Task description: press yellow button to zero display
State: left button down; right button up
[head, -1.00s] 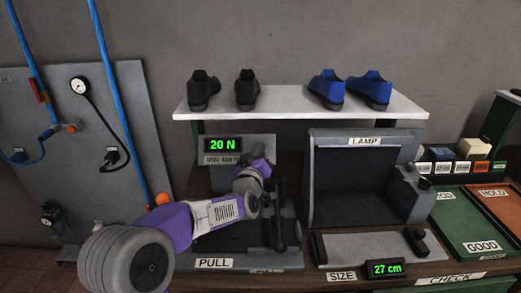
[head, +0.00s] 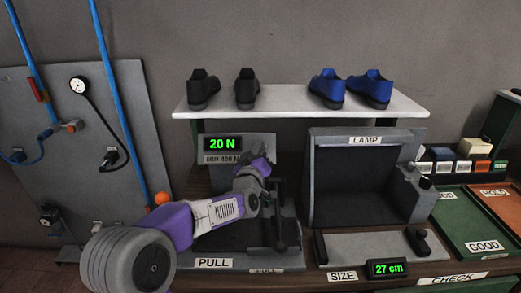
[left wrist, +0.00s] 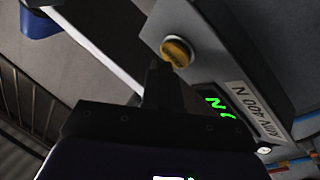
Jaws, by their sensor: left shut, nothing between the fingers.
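The pull station's display (head: 222,142) reads 20 N in green above a MIN 400 N label. It also shows rotated and partly cut off in the left wrist view (left wrist: 220,107). The yellow button (left wrist: 177,52) is on the grey housing beside the display in the left wrist view; my arm and gripper hide it in the head view. My left gripper (head: 264,168) is shut and empty, in front of the station just right of the display. In the left wrist view its fingertips (left wrist: 156,66) are close to the button; I cannot tell whether they touch it.
The LAMP box (head: 364,140) is further right, with the 27 cm size display (head: 388,268) in front.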

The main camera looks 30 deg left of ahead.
pick_arm(q)
jog(key=shift+w+a+f+b, duration=0.2)
jog(key=shift+w+f+b, duration=0.1)
jog(key=shift+b, duration=0.15)
dwell(0.6)
dwell(0.4)
jog(key=shift+s+d+r, duration=0.4)
jog(key=shift+s+r, duration=0.1)
jog(key=shift+s, duration=0.1)
jog(key=s+d+r+p, duration=0.1)
jog(key=s+d+r, duration=0.1)
jog(key=s+r, duration=0.1)
jog(key=shift+s+p, duration=0.2)
jog(key=shift+p, duration=0.2)
dwell(0.8)
